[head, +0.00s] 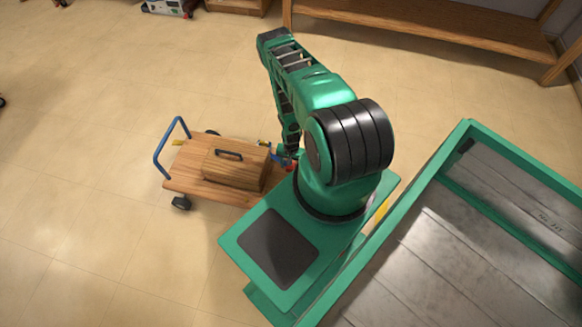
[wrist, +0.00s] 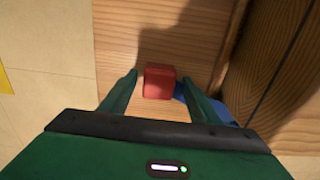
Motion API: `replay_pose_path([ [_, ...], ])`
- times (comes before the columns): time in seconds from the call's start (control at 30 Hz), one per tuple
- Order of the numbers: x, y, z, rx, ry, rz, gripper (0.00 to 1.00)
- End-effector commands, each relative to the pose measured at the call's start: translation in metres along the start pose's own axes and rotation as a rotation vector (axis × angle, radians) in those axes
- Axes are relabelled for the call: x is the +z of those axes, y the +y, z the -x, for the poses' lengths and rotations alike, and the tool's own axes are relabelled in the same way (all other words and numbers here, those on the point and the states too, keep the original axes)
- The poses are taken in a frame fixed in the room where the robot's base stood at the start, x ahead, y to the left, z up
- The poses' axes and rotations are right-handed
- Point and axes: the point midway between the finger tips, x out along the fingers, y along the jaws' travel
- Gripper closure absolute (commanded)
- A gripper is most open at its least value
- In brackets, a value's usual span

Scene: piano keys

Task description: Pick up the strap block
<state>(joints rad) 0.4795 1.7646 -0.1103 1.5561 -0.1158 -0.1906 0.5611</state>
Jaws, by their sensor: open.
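A small red block (wrist: 159,82) lies on the wooden deck of a trolley (head: 188,181), and no strap can be made out on it. It is the only block between my fingers in the wrist view. In the head view a bit of red (head: 290,167) shows by the end of my arm. My gripper (wrist: 160,77) is open, with one finger on each side of the red block and a gap on both sides. Whether the fingertips are level with the block is hard to tell.
A blue piece (wrist: 183,92) lies right of the red block, partly hidden by my right finger. A wooden box (head: 235,166) with a dark handle stands on the deck, close to my right finger. The trolley has a blue push handle (head: 160,155).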

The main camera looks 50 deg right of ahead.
Motion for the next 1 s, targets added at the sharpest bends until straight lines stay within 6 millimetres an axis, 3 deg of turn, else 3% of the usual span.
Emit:
replay_pose_path([
  [0.07,0.0,0.0,0.0,0.0,0.0,0.0,0.44],
  [0.1,0.0,0.0,0.0,0.0,0.0,0.0,0.49],
  [0.27,0.0,0.0,0.0,0.0,0.0,0.0,0.87],
  [0.3,0.0,0.0,0.0,0.0,0.0,0.0,0.88],
  [0.73,-0.001,-0.001,0.007,-0.001,0.001,0.0,0.89],
  [1.0,-0.001,-0.001,0.042,-0.001,0.001,-0.001,0.89],
])
